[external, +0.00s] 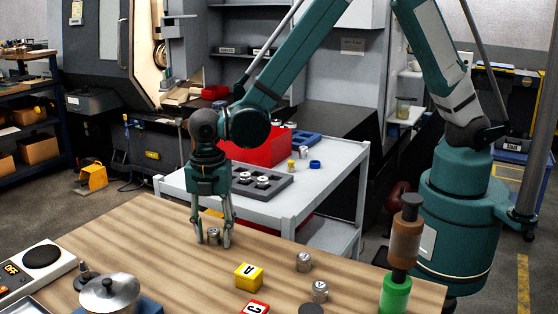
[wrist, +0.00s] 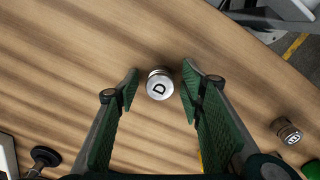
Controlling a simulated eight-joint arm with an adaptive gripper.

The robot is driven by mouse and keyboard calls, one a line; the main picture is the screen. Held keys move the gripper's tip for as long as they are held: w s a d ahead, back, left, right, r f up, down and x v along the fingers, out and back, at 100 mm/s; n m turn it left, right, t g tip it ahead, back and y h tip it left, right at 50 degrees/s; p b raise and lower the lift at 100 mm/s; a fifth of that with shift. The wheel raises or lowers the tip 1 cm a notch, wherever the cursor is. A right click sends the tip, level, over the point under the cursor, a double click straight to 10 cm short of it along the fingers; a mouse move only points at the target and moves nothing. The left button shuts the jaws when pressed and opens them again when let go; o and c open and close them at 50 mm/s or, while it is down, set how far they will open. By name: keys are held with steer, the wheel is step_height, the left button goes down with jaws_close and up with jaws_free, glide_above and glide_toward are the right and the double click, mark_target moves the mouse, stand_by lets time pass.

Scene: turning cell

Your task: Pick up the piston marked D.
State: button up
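The piston marked D (wrist: 159,86) stands upright on the wooden table, its letter facing up in the wrist view. It is a small silver cylinder, and it also shows between my fingers in the external view (external: 213,236). My gripper (wrist: 160,85) is open, with one green-padded finger on each side of the piston and a visible gap on both sides. In the external view my gripper (external: 213,238) points straight down, its fingertips low near the table top.
Two other silver pistons stand on the table, one upper (external: 304,262) and one lower (external: 320,291). A yellow block marked A (external: 249,276) and a red block marked C (external: 256,308) lie nearby. A green-and-brown bottle-like item (external: 397,290) stands at right.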

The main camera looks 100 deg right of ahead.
mark_target(213, 230)
stand_by(0.3)
steer(key=c, duration=1)
steer(key=shift+r, duration=0.15)
steer(key=shift+r, duration=4.9)
